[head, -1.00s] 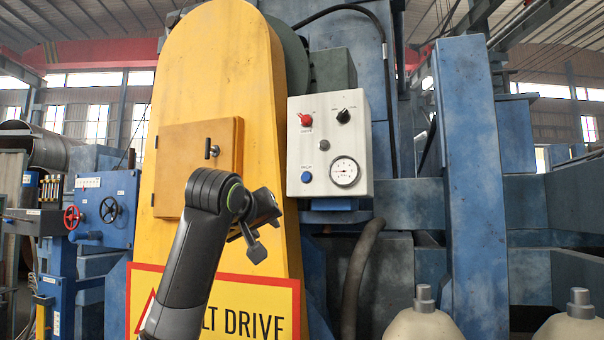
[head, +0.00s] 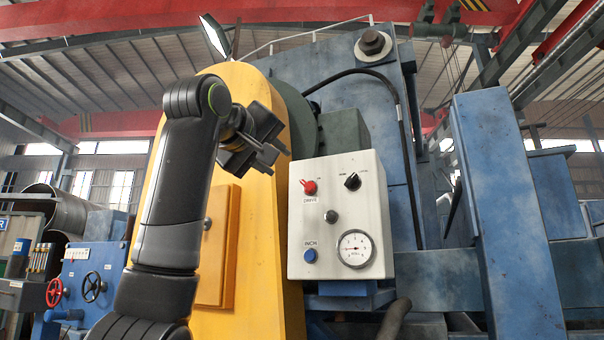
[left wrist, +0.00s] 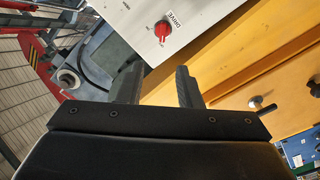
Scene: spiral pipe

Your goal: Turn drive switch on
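The drive switch is a red knob (head: 309,187) at the upper left of a white control box (head: 378,205), above the label DRIVE. In the left wrist view the red knob (left wrist: 162,29) is near the top, beyond the fingertips. My left gripper (head: 276,159) is up and to the left of the knob in the head view, in front of the yellow guard. In the left wrist view its two fingers (left wrist: 158,72) are apart with nothing between them. It does not touch the knob. My right gripper is not in view.
The box also carries a black selector (head: 352,181), a dark round button (head: 331,216), a blue INCH button (head: 310,256) and a gauge (head: 355,248). The yellow guard (head: 262,260) stands left of the box, blue machine frames right.

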